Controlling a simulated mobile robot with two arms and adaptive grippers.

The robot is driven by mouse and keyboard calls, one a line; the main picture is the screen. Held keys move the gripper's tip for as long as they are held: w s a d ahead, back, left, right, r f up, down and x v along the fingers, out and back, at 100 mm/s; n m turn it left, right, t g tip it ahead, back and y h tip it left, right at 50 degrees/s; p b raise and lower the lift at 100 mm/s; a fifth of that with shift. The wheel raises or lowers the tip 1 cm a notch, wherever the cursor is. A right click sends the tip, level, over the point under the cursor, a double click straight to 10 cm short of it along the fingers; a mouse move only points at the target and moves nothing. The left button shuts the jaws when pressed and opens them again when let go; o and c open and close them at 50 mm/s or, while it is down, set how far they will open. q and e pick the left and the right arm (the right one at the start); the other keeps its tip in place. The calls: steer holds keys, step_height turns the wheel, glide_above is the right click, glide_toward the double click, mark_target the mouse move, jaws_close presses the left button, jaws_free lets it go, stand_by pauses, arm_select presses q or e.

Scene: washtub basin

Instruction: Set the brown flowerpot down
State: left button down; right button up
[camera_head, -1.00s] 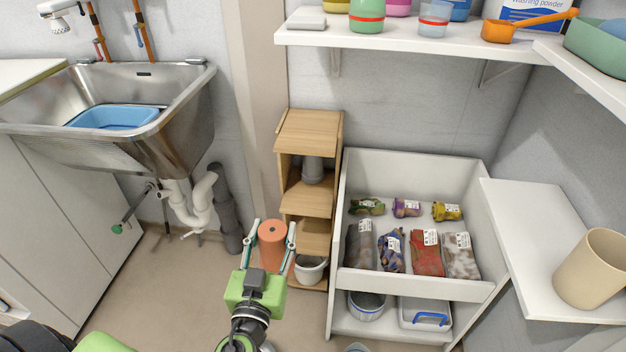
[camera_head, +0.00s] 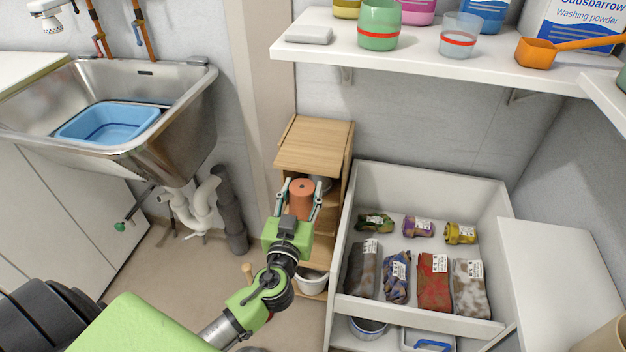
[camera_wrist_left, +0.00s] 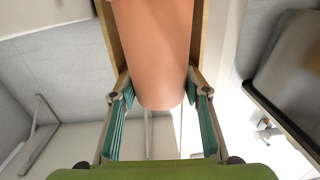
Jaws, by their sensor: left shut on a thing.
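The brown flowerpot (camera_head: 301,203) is terracotta coloured. A flat end with a small dark spot faces up in the head view. My left gripper (camera_head: 299,186) is shut on it, one finger along each side. The pot is at the front opening of the wooden shelf unit (camera_head: 315,146), below its top board. I cannot tell whether the pot touches a shelf board. In the left wrist view the pot (camera_wrist_left: 155,50) fills the upper middle between the teal finger pads, with wood behind it. My right gripper is not in view.
A grey pot (camera_head: 322,183) stands inside the unit behind the held pot, partly hidden. A white pot (camera_head: 312,282) stands low down. The white bin (camera_head: 345,270) with several packets is close on the right. Drain pipes (camera_head: 232,210) and the steel sink (camera_head: 185,130) are left.

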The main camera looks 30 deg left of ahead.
arm_select(q)
steer(key=x, duration=1)
step_height(320, 180, down, 7)
steer(key=b, duration=0.1)
steer(key=shift+w, duration=0.4)
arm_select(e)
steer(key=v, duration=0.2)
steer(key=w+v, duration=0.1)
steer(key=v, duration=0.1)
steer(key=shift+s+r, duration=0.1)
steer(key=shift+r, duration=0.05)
arm_select(q)
steer(key=shift+d+b, duration=0.15)
steer(key=shift+b, duration=0.15)
steer(key=c, duration=1.2)
jaws_free()
steer(key=shift+f, duration=0.1)
steer(key=shift+s, duration=0.1)
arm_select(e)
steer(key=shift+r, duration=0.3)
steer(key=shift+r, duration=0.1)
